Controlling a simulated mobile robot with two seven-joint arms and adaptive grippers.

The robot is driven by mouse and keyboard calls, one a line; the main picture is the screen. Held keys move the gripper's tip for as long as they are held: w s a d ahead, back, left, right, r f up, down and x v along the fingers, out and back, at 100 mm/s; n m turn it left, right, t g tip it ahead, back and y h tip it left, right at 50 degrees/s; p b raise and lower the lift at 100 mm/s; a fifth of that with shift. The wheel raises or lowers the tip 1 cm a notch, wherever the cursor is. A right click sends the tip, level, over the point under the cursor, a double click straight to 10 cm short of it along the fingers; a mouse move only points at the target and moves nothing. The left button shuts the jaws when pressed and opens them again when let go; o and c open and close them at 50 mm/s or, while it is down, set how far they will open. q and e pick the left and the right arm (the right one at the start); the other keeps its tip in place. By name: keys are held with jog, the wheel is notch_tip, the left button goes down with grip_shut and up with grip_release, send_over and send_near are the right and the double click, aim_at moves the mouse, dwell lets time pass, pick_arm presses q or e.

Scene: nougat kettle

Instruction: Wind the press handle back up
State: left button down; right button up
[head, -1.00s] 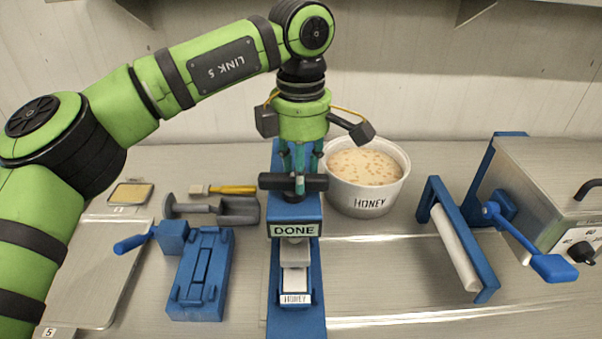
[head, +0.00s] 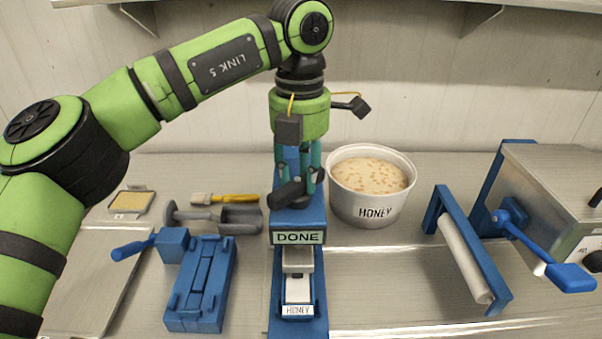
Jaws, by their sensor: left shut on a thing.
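The blue press (head: 312,220) stands upright in the middle of the counter and bears a sign reading DONE (head: 298,238). Its black bar handle (head: 285,196) sits on top and points toward the front left. My left gripper (head: 300,178) comes straight down from above and is shut on the handle, with its fingers partly hiding it. Under the press a pale block sits in a blue holder with a HONEY label (head: 297,310). My right gripper is not in view.
A white HONEY tub (head: 375,211) stands close right of the press. A blue roller frame (head: 465,245) and a metal box with a blue lever (head: 545,262) stand at the right. A blue fixture (head: 202,285), scoop (head: 240,219) and brush (head: 235,198) lie left.

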aim_at(299, 175)
pick_arm(q)
jog(key=shift+a+n, duration=0.1)
jog(key=shift+n, duration=0.5)
jog(key=c, duration=0.9)
grip_release()
notch_tip(299, 175, up, 12)
